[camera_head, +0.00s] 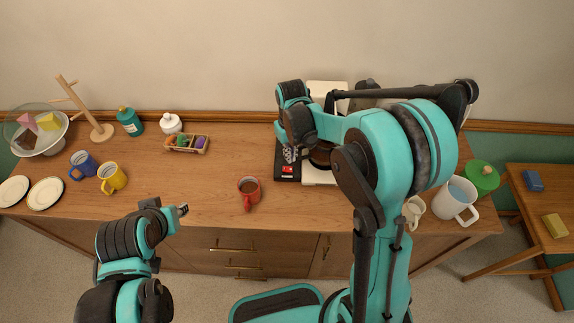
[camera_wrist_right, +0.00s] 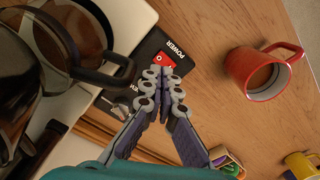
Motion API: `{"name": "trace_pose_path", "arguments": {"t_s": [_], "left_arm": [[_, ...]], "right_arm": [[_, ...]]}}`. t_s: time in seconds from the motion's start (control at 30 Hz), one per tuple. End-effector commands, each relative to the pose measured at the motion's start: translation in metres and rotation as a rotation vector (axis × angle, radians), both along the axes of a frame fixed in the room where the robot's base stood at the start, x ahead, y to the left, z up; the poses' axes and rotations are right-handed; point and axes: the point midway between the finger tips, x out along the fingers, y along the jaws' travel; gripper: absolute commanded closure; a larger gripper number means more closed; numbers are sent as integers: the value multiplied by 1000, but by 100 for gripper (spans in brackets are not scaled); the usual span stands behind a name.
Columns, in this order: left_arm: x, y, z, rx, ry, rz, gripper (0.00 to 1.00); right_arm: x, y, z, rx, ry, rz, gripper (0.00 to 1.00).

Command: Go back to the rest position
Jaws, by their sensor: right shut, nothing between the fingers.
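My right gripper (camera_head: 291,155) is shut and empty, pointing down over the black panel (camera_head: 287,177) at the front left of the coffee machine. The right wrist view shows its closed fingertips (camera_wrist_right: 165,78) just beside the red switch (camera_wrist_right: 164,61) under the word POWER. I cannot tell whether they touch it. The white and black coffee machine (camera_head: 316,174) is largely hidden by my right arm. My left gripper (camera_head: 182,210) is over the counter's front edge at the left, apart from any object. Its fingers are too small to read.
A red mug (camera_head: 248,190) with brown liquid stands left of the panel on the wooden counter (camera_head: 205,190). A white pitcher (camera_head: 455,200) and a cream jug (camera_head: 414,210) stand right of my arm. Blue (camera_head: 84,165) and yellow (camera_head: 113,178) mugs are at the left.

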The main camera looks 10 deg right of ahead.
Motion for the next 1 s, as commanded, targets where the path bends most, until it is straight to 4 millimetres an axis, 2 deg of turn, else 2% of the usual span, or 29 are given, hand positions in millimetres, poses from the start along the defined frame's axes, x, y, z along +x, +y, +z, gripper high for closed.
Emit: {"name": "trace_pose_path", "arguments": {"t_s": [0.03, 0.2, 0.77, 0.87, 1.0], "left_arm": [[0, 0, 6, 0, 0, 0, 69], [0, 0, 13, 0, 0, 0, 69], [0, 0, 11, 0, 0, 0, 69], [0, 0, 7, 0, 0, 0, 69], [0, 0, -5, 0, 0, 0, 69]], "right_arm": [[0, 0, 7, 0, 0, 0, 100], [0, 0, 18, 0, 0, 0, 100], [-1, 0, 18, 0, -2, -1, 100], [-6, -1, 23, 1, -20, -9, 100], [-26, -6, 40, 6, -94, -37, 100]]}}
